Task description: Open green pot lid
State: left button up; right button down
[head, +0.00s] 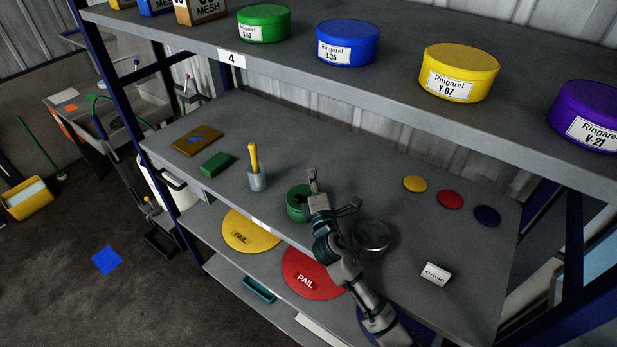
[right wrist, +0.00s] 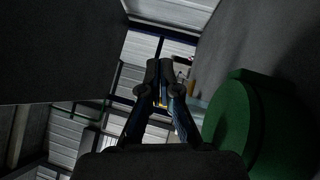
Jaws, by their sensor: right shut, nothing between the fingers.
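The green pot (head: 294,207) stands on the middle shelf, partly hidden behind my right gripper (head: 313,178) in the head view. It also shows large and close at the right of the right wrist view (right wrist: 262,130), as a round green body with a lighter green face. I cannot tell the lid's edge from the pot's body. My right gripper is shut and empty; in the right wrist view its fingers (right wrist: 160,68) point past the pot's left side, apart from it in the picture. Whether it touches the pot is unclear. My left gripper is not in view.
The middle shelf (head: 330,150) also holds a grey cup with a yellow handle (head: 257,178), a green block (head: 216,164), a metal bowl (head: 371,236) and yellow (head: 415,184), red and blue discs. The upper shelf (head: 300,62) with labelled tubs overhangs its back.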

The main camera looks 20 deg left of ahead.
jog(key=shift+s+d+r, duration=0.1)
jog(key=shift+d, duration=0.1)
jog(key=shift+s+a, duration=0.1)
jog(key=shift+a, duration=0.4)
jog(key=shift+d, duration=0.2)
